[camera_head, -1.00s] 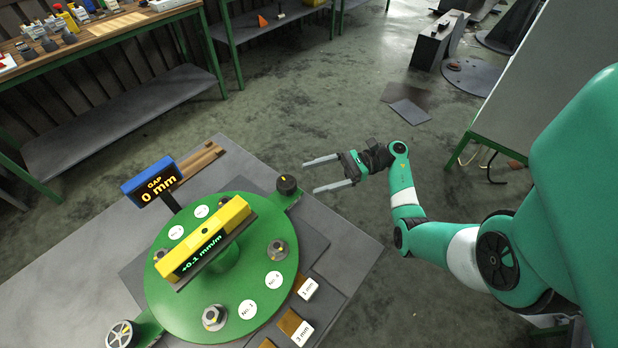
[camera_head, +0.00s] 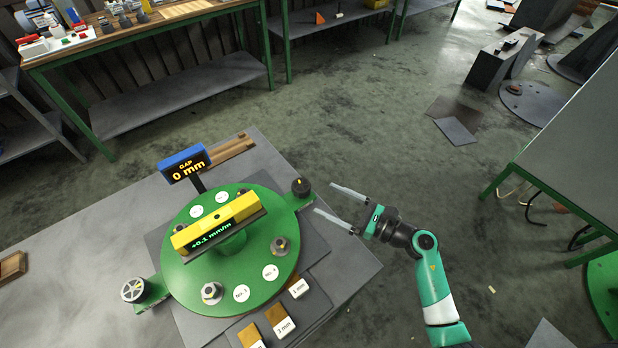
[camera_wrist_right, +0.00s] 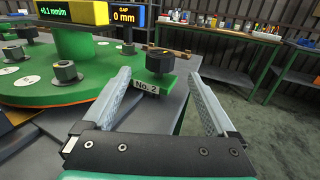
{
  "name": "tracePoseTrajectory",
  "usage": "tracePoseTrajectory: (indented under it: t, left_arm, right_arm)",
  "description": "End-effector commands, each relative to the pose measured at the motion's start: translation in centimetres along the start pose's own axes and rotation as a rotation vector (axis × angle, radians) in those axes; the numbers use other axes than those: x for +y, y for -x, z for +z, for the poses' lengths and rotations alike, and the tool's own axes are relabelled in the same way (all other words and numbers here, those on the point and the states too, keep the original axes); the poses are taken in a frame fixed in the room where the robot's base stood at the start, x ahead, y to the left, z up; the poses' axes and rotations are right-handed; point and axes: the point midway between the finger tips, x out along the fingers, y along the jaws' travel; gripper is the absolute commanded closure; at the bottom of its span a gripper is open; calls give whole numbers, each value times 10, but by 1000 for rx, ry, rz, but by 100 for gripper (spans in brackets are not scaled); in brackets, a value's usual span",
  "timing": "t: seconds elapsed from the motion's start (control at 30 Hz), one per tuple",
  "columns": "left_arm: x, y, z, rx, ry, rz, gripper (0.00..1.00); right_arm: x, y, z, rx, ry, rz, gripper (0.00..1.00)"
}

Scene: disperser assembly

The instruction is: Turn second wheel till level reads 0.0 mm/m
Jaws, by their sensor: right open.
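The second wheel is a black knob (camera_head: 301,186) on a green bracket at the right edge of the round green plate (camera_head: 196,290). In the right wrist view the knob (camera_wrist_right: 160,62) stands above a "No. 2" tag. The yellow level (camera_head: 217,219) lies across the plate's middle and reads +0.1 mm/m; it also shows in the right wrist view (camera_wrist_right: 88,12). My right gripper (camera_head: 325,199) is open and empty, its fingers pointing at the knob from the right, apart from it in the head view. My left gripper is out of view.
A blue gap display (camera_head: 184,165) reads 0 mm behind the plate. Shims (camera_head: 278,317) lie at the front of the table (camera_head: 80,235).

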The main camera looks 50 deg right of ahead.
Motion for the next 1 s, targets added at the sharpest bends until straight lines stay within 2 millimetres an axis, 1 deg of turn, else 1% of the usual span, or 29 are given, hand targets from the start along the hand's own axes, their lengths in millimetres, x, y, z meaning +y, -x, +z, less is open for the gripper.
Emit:
tracePoseTrajectory:
  t: [0.17, 0.27, 0.6, 0.7, 0.83, 1.0]
  left_arm:
    - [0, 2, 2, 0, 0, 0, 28]
    - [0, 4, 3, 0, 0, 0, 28]
    - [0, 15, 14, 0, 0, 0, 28]
    - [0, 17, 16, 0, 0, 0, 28]
    - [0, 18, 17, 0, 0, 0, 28]
    - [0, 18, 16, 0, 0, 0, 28]
  right_arm:
    - [0, -6, -1, -1, 1, 2, 8]
    - [0, -18, -1, -1, 3, 5, 8]
    - [1, -92, -1, -3, 3, 5, 8]
    - [0, -106, -2, -1, 2, 3, 8]
    - [-1, -116, -1, -1, 1, 1, 8]
    - [-1, -117, 0, -1, 1, 0, 8]
